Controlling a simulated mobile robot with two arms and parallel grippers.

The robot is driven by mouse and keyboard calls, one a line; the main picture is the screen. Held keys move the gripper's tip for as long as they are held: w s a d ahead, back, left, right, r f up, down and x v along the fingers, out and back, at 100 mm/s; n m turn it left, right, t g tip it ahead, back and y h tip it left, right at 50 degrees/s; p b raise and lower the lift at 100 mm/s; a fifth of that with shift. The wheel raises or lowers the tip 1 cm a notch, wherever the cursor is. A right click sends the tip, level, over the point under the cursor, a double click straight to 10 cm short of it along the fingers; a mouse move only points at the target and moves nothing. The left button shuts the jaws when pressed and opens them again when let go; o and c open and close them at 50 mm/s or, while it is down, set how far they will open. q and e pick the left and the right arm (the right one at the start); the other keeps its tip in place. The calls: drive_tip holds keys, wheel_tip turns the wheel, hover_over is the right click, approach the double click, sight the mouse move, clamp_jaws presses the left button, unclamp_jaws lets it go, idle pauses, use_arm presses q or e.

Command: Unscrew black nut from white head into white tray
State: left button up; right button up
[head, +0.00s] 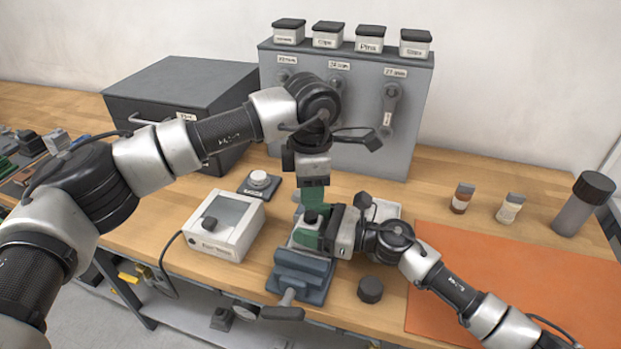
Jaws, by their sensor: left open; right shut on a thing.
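My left gripper (312,198) points down, open, above the vise (301,272). My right gripper (310,236) reaches in from the right just below it and is shut. Green fingers crowd this spot. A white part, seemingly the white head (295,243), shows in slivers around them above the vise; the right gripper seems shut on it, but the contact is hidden. A small dark piece (311,216) between the grippers may be the black nut; I cannot tell for sure. The white tray (386,208) lies behind my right gripper, which partly covers it.
A white box with a dark knob (223,225) stands left of the vise. A black round piece (370,290) sits right of the vise. A grey cabinet (350,125) and dark case (175,95) stand behind. The orange mat (540,280) has clear room.

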sight(310, 214)
use_arm(q)
drive_tip(key=n, duration=0.4)
drive_tip(key=shift+r, duration=0.35)
use_arm(e)
drive_tip(key=shift+f, duration=0.1)
use_arm(q)
drive_tip(key=n, duration=0.4)
drive_tip(key=shift+r, duration=0.4)
drive_tip(key=shift+f+n, duration=0.35)
drive_tip(key=shift+n, duration=0.15)
drive_tip(key=shift+f, duration=3.6)
drive_tip(key=c, duration=0.7)
drive_tip(key=n, duration=0.4)
drive_tip(key=shift+n, duration=0.4)
drive_tip(key=n, duration=0.5)
drive_tip(key=shift+n, duration=0.3)
